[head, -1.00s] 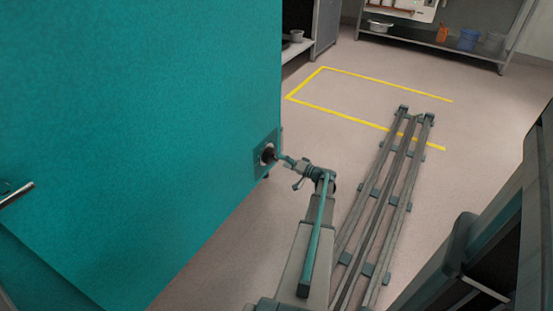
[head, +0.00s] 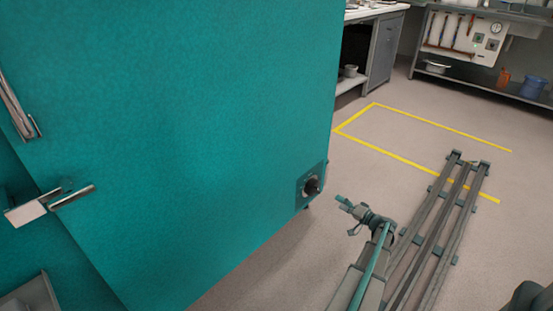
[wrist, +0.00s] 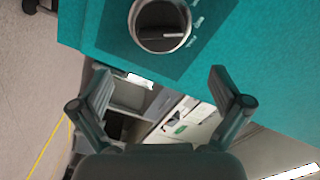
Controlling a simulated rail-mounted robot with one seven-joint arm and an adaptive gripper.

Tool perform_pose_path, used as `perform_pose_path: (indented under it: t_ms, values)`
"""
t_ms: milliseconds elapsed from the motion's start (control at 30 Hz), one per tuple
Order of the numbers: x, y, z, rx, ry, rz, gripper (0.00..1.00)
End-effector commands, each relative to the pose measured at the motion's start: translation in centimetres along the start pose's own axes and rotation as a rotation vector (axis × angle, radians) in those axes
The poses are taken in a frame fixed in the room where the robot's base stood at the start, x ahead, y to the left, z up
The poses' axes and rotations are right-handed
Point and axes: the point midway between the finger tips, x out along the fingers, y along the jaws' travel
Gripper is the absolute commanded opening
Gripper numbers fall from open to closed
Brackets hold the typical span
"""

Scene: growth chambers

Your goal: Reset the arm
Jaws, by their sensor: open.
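My gripper (head: 346,215) is at the end of my arm, low and right of centre in the head view. It is open and empty, just right of the teal cabinet's edge. A round dark knob with a silver rim (head: 312,186) sits on a square plate at the cabinet's lower right corner, with a gap between it and my gripper. In the wrist view, the knob (wrist: 162,24) is at the top, beyond the two spread fingers (wrist: 163,92). Nothing is between the fingers.
The teal cabinet (head: 180,130) fills the left, with metal handles (head: 70,197) on its side. Rails (head: 440,225) run along the floor on the right. Yellow floor tape (head: 375,104) lies behind. Benches with shelves (head: 385,50) stand at the back. Open floor lies between.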

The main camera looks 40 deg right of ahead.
Motion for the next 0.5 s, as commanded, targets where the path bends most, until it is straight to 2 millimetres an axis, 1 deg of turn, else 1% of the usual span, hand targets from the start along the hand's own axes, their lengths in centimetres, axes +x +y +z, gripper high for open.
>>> perform_pose_path:
  t_ms: [167, 267, 367, 400, 467, 500]
  values:
    - [0.0, -0.2, 0.3, 0.065, -0.017, -0.009, 1.0]
    - [-0.2, -0.4, 2.7, 0.152, -0.112, 0.01, 1.0]
    - [-1.1, -1.1, 6.7, 0.25, -0.25, 0.062, 1.0]
    - [-1.4, -1.6, 8.8, 0.294, -0.315, 0.091, 1.0]
    - [-1.3, -2.4, 12.2, 0.354, -0.422, 0.135, 1.0]
    - [-1.0, -3.1, 14.4, 0.388, -0.495, 0.164, 1.0]
